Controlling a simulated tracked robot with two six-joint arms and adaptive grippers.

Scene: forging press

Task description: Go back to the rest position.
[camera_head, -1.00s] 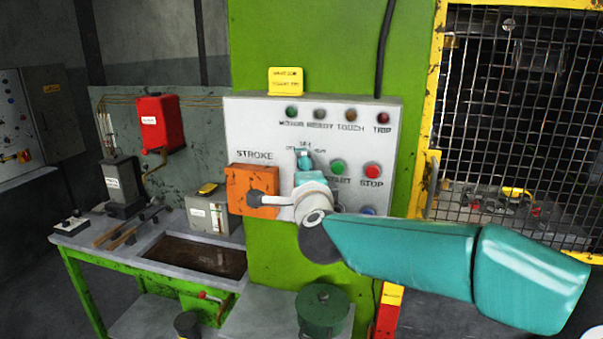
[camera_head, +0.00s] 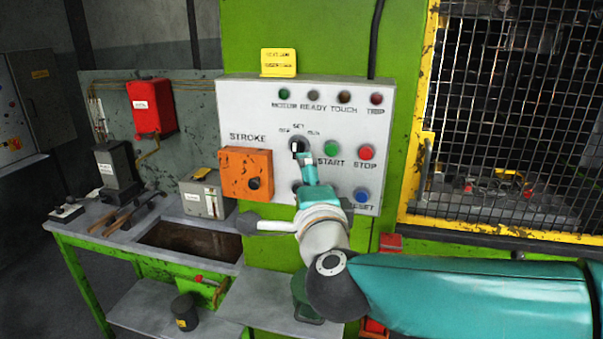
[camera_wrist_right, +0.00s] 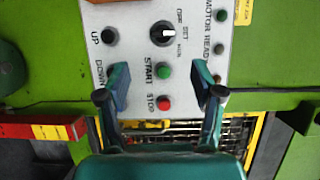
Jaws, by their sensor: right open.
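My right gripper (camera_head: 306,168) is in front of the white control panel (camera_head: 240,110), just below the selector knob (camera_head: 299,146) in the head view. In the right wrist view its two fingers (camera_wrist_right: 160,82) are spread apart with nothing between them. The selector knob (camera_wrist_right: 163,33) stands clear of the fingertips there. The green START button (camera_head: 331,149) and red STOP button (camera_head: 366,152) are right of the gripper in the head view. The gripper partly hides the lower panel. My left gripper is not in view.
An orange STROKE box (camera_head: 246,175) juts from the panel's left. A mesh guard in a yellow frame (camera_head: 420,120) stands at the right. A green-legged workbench (camera_head: 80,225) with a red box (camera_head: 151,107) above it is at the left.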

